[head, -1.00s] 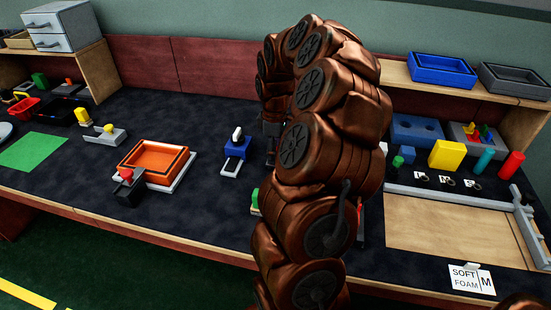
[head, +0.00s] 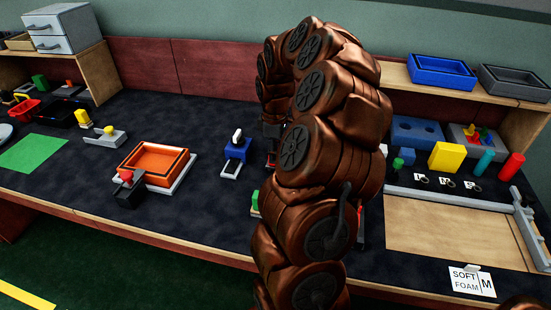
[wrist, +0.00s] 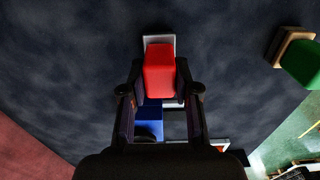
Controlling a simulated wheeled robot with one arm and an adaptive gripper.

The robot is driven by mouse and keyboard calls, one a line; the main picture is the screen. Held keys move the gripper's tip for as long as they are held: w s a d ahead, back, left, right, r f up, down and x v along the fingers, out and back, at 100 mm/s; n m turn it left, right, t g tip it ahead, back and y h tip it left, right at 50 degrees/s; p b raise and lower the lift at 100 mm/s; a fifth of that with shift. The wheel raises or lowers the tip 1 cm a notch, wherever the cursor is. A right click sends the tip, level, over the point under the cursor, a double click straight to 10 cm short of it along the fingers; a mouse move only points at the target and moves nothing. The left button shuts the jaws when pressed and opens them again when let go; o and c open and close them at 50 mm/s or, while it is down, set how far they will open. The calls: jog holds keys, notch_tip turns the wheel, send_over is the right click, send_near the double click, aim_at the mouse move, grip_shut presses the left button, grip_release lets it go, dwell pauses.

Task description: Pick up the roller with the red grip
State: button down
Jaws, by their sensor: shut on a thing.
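The roller's red grip (wrist: 160,70) is between the two fingers of my gripper (wrist: 160,84) in the wrist view, with a pale grey part (wrist: 159,40) showing past its far end. My gripper is shut on the red grip. In the head view my gripper (head: 271,132) is mostly hidden behind my own arm. A small red sliver (head: 271,158) shows just below it there. The rest of the roller is hidden, and I cannot tell its height above the table.
A blue piece with a white knob (head: 238,148) stands just left of my gripper. An orange tray (head: 155,180) lies farther left. A green block on a wooden base (wrist: 303,62) is at the right in the wrist view. Dark table between them is clear.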

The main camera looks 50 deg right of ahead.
jog(key=shift+r, duration=1.85)
jog(key=a+r+b, duration=0.1)
jog(key=a, duration=1.5)
jog(key=shift+w+r+b, duration=0.15)
jog(key=shift+w+b, duration=0.15)
jog(key=shift+w, duration=0.1)
jog(key=c, duration=1.5)
grip_release()
jog(key=c, duration=0.4)
jog(key=shift+o, duration=0.2)
